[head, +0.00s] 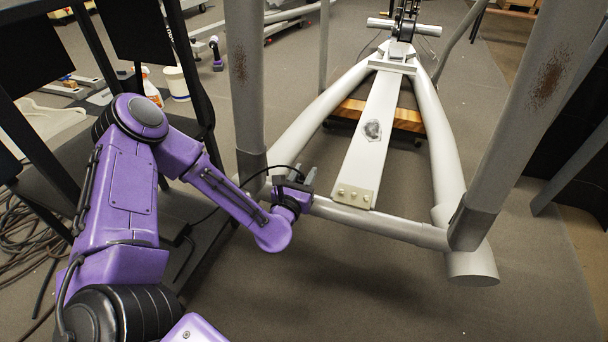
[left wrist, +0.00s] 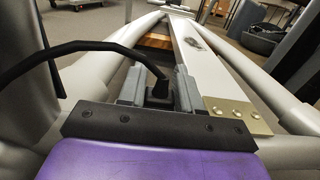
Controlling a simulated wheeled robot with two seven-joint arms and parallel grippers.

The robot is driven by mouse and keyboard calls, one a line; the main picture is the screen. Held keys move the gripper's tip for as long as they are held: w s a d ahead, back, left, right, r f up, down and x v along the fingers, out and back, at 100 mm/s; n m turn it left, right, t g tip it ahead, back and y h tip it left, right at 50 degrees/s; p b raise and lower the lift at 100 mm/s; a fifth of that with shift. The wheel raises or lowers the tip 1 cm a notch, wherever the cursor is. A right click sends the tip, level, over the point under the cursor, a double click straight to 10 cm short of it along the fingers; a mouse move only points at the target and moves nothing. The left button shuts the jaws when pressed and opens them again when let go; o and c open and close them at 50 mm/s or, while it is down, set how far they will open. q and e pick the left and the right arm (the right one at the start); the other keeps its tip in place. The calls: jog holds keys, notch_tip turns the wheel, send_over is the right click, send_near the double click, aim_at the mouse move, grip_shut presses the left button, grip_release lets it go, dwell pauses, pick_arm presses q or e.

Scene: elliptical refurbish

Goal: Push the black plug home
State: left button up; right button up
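The black plug (left wrist: 160,92) sits between the two grey fingers of my left gripper (left wrist: 158,88) in the left wrist view. The plug fills the gap, so the gripper looks shut on it. Its black cable (left wrist: 75,48) arches away to the left. In the head view, my left gripper (head: 300,180) is by the left end of the grey cross tube of the elliptical frame (head: 375,222). The plug's front and any socket are hidden by the gripper, so I cannot tell how deep the plug sits. My right gripper is not in view.
A white rail (head: 372,140) with a bolted end plate (head: 354,194) lies right of the gripper. Grey uprights stand left (head: 243,80) and right (head: 520,110). Dark cables (head: 25,240) lie on the floor at far left. The floor in front of the cross tube is clear.

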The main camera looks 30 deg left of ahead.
pick_arm(q)
jog(key=o, duration=0.5)
jog(key=shift+s+d+p, duration=0.1)
jog(key=shift+s+p, duration=0.2)
jog(key=shift+s, duration=0.15)
jog(key=p+v, duration=0.1)
jog(key=v, duration=0.3)
jog(key=shift+s, duration=0.4)
jog(key=v, duration=0.5)
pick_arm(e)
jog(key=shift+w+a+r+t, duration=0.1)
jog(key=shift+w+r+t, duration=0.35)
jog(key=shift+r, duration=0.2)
